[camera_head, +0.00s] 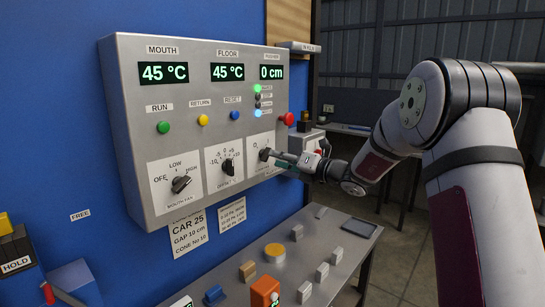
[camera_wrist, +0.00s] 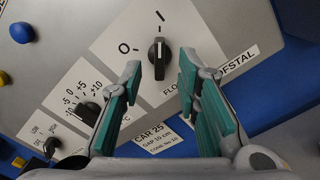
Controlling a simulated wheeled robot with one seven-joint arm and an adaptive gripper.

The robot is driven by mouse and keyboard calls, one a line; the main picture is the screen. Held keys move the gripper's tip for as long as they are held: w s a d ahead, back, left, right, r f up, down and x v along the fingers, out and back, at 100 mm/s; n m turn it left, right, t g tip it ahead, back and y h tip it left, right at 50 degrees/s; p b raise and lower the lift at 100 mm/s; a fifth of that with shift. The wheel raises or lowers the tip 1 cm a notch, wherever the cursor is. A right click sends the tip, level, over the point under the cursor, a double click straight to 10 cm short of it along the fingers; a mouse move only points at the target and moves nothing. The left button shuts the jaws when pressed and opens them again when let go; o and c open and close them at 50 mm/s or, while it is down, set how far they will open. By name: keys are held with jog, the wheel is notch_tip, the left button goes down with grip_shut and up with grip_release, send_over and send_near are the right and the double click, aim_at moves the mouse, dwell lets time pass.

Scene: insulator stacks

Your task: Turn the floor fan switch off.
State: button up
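The floor fan switch (camera_wrist: 159,55) is a black rotary knob on a white plate marked O and I. In the wrist view its long axis runs up and down, with its upper end toward the I mark; the O mark is to its left. My gripper (camera_wrist: 160,70) is open, with one teal-padded finger on each side of the knob's lower part and gaps between. In the head view my gripper (camera_head: 277,156) reaches the switch plate from the right and partly hides the floor fan switch (camera_head: 264,154).
Below stands a grey bench (camera_head: 325,245) with small blocks.

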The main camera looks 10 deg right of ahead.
aim_at(265, 154)
jog(key=x, duration=0.3)
jog(key=shift+w+a, duration=0.1)
jog(key=shift+w, duration=0.05)
grip_shut()
